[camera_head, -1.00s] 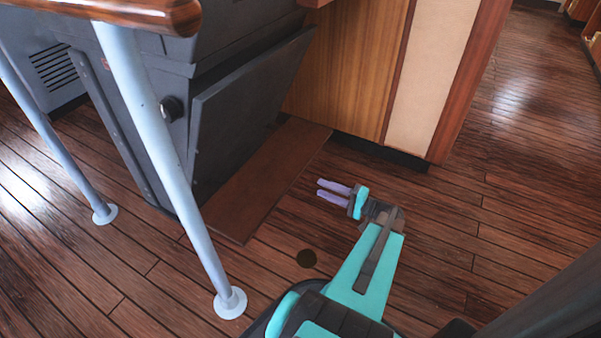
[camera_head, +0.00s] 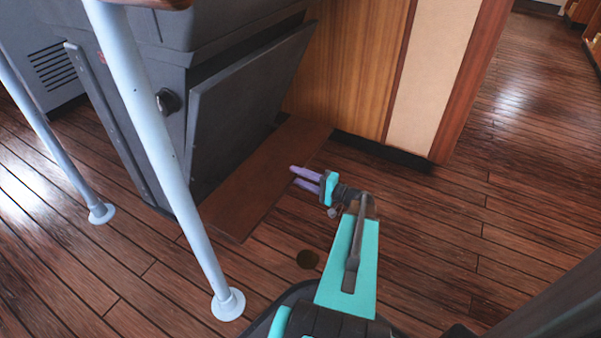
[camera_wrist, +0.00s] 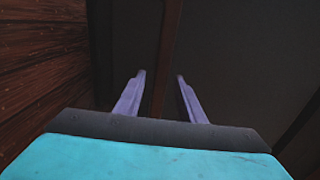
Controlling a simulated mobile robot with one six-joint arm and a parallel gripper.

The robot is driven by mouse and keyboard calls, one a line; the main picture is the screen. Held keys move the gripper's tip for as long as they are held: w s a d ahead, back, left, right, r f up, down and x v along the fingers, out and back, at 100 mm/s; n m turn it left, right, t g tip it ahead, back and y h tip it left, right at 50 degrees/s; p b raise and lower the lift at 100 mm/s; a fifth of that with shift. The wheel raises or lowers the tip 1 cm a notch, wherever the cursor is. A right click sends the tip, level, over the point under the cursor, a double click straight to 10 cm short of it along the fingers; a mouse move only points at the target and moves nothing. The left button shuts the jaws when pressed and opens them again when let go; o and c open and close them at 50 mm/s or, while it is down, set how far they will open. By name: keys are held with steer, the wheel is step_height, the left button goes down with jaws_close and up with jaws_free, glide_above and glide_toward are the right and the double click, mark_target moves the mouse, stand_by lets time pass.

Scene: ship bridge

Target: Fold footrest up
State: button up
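The footrest looks to be the flat brown board (camera_head: 250,195) low in front of the dark grey console, lying about level. In the wrist view a narrow brown strip (camera_wrist: 168,50), apparently its edge, runs upright between my finger lines. My gripper (camera_head: 293,176) is open, with two purple fingers apart and nothing between the tips that I can see held. It is low, just right of the board's right edge, pointing at it. The gripper also shows in the wrist view (camera_wrist: 160,76). Whether the fingertips touch the board cannot be told.
A tilted dark grey panel (camera_head: 245,105) hangs over the board from the console. A light blue rail post (camera_head: 165,160) stands at left, a second (camera_head: 50,145) further left. A wooden wall (camera_head: 350,60) is behind. The plank floor at right is clear.

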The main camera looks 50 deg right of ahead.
steer(key=shift+x, duration=1.1)
